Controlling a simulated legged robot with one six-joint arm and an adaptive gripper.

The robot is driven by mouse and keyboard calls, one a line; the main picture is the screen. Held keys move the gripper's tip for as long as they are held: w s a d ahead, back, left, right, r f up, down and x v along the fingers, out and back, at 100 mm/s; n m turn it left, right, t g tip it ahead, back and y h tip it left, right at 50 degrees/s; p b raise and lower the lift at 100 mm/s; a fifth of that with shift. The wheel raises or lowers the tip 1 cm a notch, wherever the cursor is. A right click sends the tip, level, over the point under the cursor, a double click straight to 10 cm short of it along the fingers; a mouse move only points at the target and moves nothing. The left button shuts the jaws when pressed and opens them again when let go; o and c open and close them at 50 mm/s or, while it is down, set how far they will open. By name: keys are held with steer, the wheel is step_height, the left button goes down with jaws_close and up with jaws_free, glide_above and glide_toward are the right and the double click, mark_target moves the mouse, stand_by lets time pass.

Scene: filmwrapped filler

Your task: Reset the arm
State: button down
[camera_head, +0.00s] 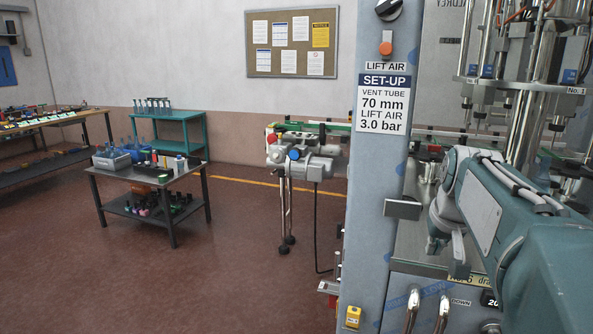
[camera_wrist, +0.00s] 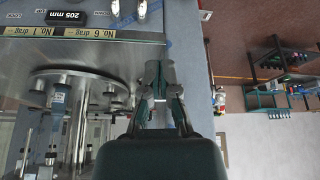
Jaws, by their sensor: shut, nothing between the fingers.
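My gripper (camera_wrist: 160,75) shows in the wrist view, with its grey fingers close together and nothing between them. That view is upside down. The fingers are in front of the blue-grey machine column and beside the metal deck edge; I cannot tell the exact gap to them. In the head view, my teal and grey arm (camera_head: 485,205) reaches in from the lower right, bent in front of the filling machine. The gripper's fingertips are hard to make out there.
The machine column (camera_head: 375,170) with a set-up sign stands just left of my arm. Filling tubes (camera_head: 525,90) hang behind it. A dark table (camera_head: 150,180) with boxes and bottles and a teal cart (camera_head: 180,118) stand farther left. The red-brown floor (camera_head: 250,240) between is mostly clear.

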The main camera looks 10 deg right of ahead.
steer(key=s+a+f+n, duration=0.1)
steer(key=s+a+f, duration=0.2)
steer(key=a, duration=0.4)
steer(key=s+a+f+n+y, duration=0.1)
steer(key=s+a+f+n, duration=0.1)
steer(key=s+a+f, duration=0.2)
steer(key=s+a+f+n+t+y, duration=0.1)
steer(key=s+a+f, duration=0.2)
steer(key=s+a, duration=0.4)
steer(key=a, duration=0.4)
steer(key=shift+f+n, duration=0.3)
steer(key=shift+f, duration=0.05)
steer(key=shift+d, duration=0.1)
